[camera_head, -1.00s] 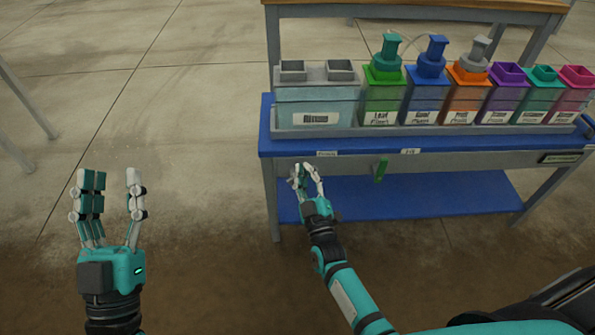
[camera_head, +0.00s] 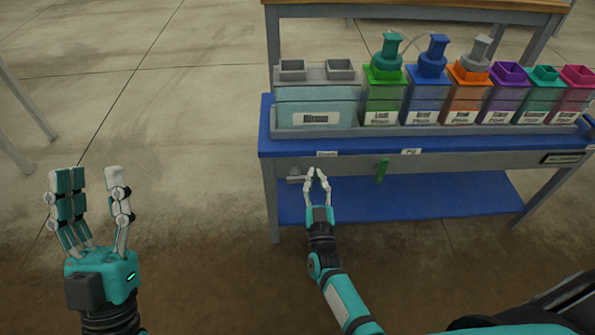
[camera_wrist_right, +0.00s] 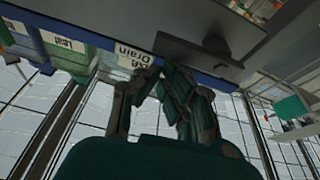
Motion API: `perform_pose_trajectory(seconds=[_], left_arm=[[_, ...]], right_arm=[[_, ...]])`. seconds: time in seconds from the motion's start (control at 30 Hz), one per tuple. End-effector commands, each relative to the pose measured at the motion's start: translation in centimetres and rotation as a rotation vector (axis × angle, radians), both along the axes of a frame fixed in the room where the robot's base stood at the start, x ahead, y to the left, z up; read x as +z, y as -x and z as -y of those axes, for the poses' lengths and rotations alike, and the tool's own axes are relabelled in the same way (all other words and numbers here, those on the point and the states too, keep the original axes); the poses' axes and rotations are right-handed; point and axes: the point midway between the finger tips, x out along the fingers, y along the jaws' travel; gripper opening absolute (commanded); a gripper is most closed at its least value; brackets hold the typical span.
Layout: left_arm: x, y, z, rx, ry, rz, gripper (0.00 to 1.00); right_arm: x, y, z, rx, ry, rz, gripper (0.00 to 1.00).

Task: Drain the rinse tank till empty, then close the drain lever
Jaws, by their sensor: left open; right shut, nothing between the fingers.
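The rinse tank (camera_head: 300,95) stands at the left end of the blue skid, with pale blue showing through its front; I cannot tell the exact liquid level. A small grey lever (camera_head: 294,179) sticks out under the skid's front edge, near the Drain label (camera_wrist_right: 131,54). It appears to lie sideways. My right gripper (camera_head: 317,173) is shut and empty, just right of the lever and apparently apart from it. In the right wrist view, its fingers (camera_wrist_right: 147,82) are below the skid edge. My left gripper (camera_head: 92,180) is open and empty over the floor at left.
A green handle (camera_head: 381,170) hangs under the skid's front edge, right of my right gripper. Several coloured containers, such as the green one (camera_head: 381,92), stand in a row right of the tank. A blue lower shelf (camera_head: 430,197) lies below. Floor at left is clear.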

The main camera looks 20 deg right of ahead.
Motion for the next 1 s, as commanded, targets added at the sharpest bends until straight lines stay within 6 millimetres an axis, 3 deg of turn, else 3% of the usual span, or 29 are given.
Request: perform_pose_trajectory(seconds=[0.6, 0.77, 1.0], left_arm=[[0.0, -0.2, 0.1, 0.000, -0.004, -0.015, 0.42], [-1.8, -2.0, 0.2, 0.010, -0.044, -0.155, 0.42], [-6.0, -4.6, 0.3, 0.025, -0.126, -0.442, 0.42]], right_arm=[[0.2, 0.0, 0.1, -0.001, 0.002, -0.001, 0.00], [1.0, -0.2, 0.2, 0.000, 0.001, 0.000, 0.00], [2.5, -0.7, 0.6, 0.001, 0.001, -0.001, 0.00]])
